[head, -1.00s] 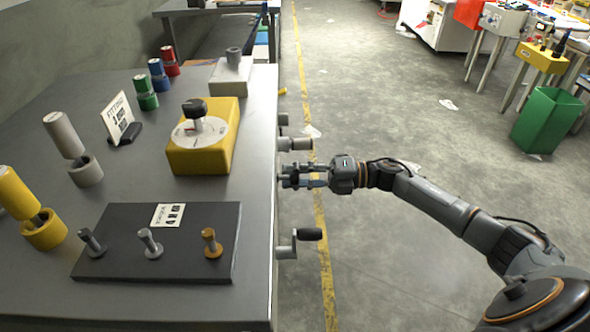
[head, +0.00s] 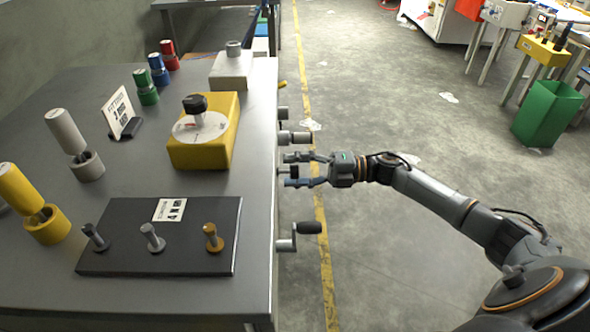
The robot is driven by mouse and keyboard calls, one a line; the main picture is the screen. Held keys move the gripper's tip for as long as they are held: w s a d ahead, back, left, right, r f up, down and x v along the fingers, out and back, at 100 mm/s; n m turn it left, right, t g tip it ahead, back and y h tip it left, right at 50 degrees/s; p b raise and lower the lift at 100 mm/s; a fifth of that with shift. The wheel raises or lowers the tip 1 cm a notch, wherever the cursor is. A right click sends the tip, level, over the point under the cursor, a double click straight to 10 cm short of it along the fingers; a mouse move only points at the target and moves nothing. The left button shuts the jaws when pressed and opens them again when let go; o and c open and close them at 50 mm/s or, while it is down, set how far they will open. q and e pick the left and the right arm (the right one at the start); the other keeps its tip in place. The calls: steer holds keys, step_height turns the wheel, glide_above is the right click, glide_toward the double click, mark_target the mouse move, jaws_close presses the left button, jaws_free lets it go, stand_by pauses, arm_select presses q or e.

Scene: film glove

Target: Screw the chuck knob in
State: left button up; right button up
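Several fittings stick out of the bench's right side. A short dark knob (head: 287,171) is one of them; I cannot tell for sure that it is the chuck knob. My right gripper (head: 290,170) is open, with one finger beyond this knob and one nearer. The fingers look spread clear of it, but contact is hard to judge. A grey cylindrical fitting (head: 297,138) juts out just beyond the gripper. A crank with a black handle (head: 309,228) is on the near side. My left gripper is not in view.
The grey bench (head: 150,305) holds a black board with three pegs (head: 190,262), a yellow block with a dial and black knob (head: 203,155), a sign (head: 119,110) and several coloured cylinders. Open floor lies to the right, with a green bin (head: 546,115).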

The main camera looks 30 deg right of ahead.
steer(key=v, duration=1.2)
stand_by(0.4)
